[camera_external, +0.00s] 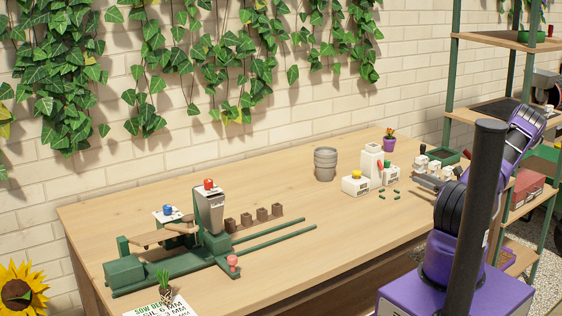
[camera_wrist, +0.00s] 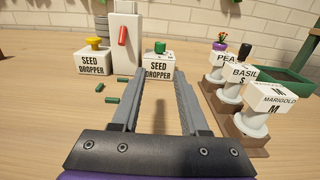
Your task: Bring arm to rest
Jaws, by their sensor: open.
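My gripper (camera_wrist: 160,82) is open, with two parallel grey fingers spread wide and nothing between them. It hangs low over the wooden bench (camera_external: 130,205), its fingertips pointing toward a white seed dropper with a green knob (camera_wrist: 160,68); whether they touch it I cannot tell. In the external view my purple arm stands at the right, and a dark post hides part of it. The gripper there is small and hard to make out.
A yellow-knobbed seed dropper (camera_wrist: 93,63) and a tall white dispenser (camera_wrist: 124,35) stand left of the fingers. Labelled seed holders (camera_wrist: 262,105) stand close on the right. Small green capsules (camera_wrist: 111,100) lie loose. A grey pot (camera_external: 325,164) and green machine (camera_external: 150,270) stand further left.

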